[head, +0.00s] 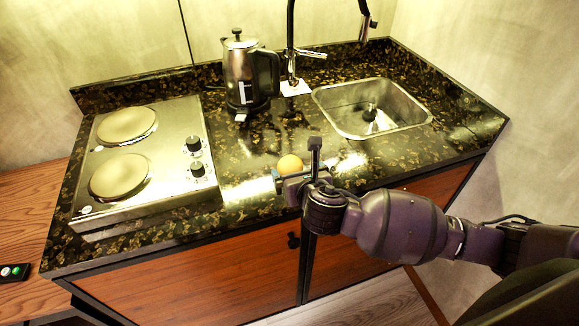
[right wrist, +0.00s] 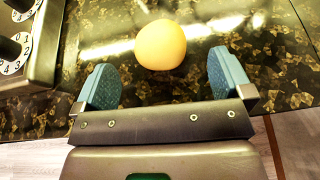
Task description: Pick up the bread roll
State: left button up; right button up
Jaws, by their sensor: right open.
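The bread roll (head: 290,164) is a small round orange-tan thing on the dark speckled countertop (head: 262,148), near its front edge. It also shows in the right wrist view (right wrist: 161,45), just beyond the fingertips and roughly centred between them. My right gripper (head: 290,176) is at the front of the counter, close to the roll on its near side. In the right wrist view its two blue finger pads (right wrist: 164,80) are spread wide with nothing between them. My left gripper is not in view.
A two-plate hob (head: 150,185) with knobs stands left of the roll. A steel kettle (head: 240,75) stands behind it. A sink (head: 350,95) with a black tap (head: 291,40) is at the back right. The counter around the roll is clear.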

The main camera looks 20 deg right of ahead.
aim_at(293, 169)
jog(key=shift+f+b+x, duration=0.1)
jog(key=shift+b+x, duration=0.2)
jog(key=shift+x, duration=1.05)
jog(key=shift+f+b+x, duration=0.15)
jog(key=shift+b+x, duration=0.1)
jog(key=shift+x, duration=1.1)
jog(key=shift+s+a, duration=0.1)
jog(key=shift+a, duration=0.05)
jog(key=c, duration=1)
